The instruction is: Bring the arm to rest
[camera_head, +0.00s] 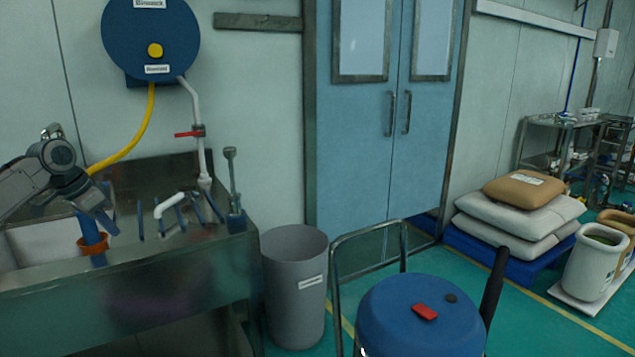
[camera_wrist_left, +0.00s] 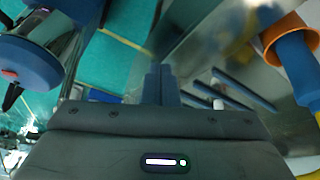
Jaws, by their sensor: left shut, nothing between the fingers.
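My left arm comes in from the left in the head view. Its gripper (camera_head: 106,218) hangs over the steel sink, pointing down and to the right. In the left wrist view its two fingers (camera_wrist_left: 160,84) lie together with nothing between them. In the left wrist view the orange collar (camera_wrist_left: 285,38) is at the upper right, apart from the fingers. My right gripper is not in view.
The steel sink (camera_head: 150,272) holds several blue rods and a white pipe (camera_head: 168,205). A blue hose reel (camera_head: 150,40) hangs above. Stacked sacks (camera_head: 515,215) are farther right.

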